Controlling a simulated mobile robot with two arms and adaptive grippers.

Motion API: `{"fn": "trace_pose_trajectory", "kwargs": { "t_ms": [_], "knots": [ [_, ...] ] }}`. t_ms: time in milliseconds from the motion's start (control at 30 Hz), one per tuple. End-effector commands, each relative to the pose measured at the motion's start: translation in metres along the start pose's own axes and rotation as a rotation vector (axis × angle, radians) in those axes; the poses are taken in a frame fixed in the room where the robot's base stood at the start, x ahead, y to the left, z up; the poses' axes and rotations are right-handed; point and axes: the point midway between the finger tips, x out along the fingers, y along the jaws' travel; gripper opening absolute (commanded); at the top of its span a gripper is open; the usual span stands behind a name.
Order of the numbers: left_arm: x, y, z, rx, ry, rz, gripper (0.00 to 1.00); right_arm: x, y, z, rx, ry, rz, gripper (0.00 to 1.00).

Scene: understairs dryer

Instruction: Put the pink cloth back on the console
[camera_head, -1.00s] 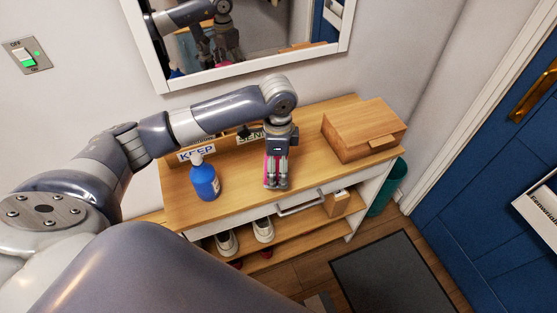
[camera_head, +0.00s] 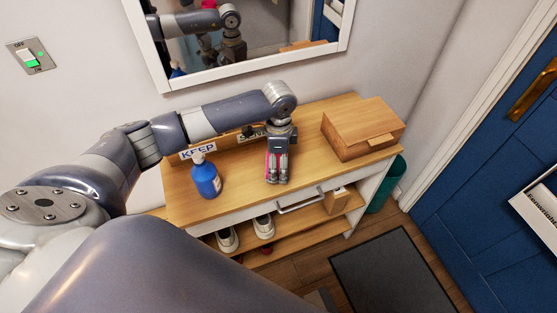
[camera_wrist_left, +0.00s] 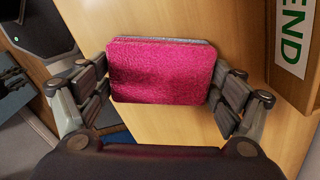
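The pink cloth (camera_wrist_left: 162,72) is a folded rectangular pad in the middle of the left wrist view, with a grey layer along its far edge. The fingers of my left gripper (camera_head: 278,181) press on its two sides. In the head view only thin pink strips show beside the fingers. The gripper points down over the wooden console (camera_head: 235,200), near its front edge. I cannot tell whether the cloth touches the top. My right gripper is not in view.
A blue spray bottle (camera_head: 206,178) stands on the console to the left. A wooden box (camera_head: 362,130) stands on the right. Shoes (camera_head: 228,239) sit on the shelf below.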

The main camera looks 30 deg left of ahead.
Motion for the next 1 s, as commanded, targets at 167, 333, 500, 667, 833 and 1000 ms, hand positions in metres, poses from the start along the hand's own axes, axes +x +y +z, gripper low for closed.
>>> {"fn": "trace_pose_trajectory", "kwargs": {
  "t_ms": [167,333,500,667,833,1000],
  "knots": [
    [0.0,0.0,0.0,0.0,0.0,0.0,1.0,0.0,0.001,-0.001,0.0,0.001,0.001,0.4],
    [0.0,0.0,0.0,0.0,0.0,0.0,1.0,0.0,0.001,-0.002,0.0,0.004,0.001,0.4],
    [-0.004,0.0,0.0,0.0,0.001,-0.001,1.0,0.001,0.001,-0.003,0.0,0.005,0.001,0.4],
    [-0.025,-0.001,0.0,0.001,0.003,-0.003,1.0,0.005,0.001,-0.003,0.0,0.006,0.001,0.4],
    [-0.062,-0.001,-0.001,0.0,0.003,-0.004,1.0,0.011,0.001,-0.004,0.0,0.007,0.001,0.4],
    [-0.095,-0.001,-0.001,0.0,0.002,-0.003,1.0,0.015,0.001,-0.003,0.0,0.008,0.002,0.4]
  ]
}}
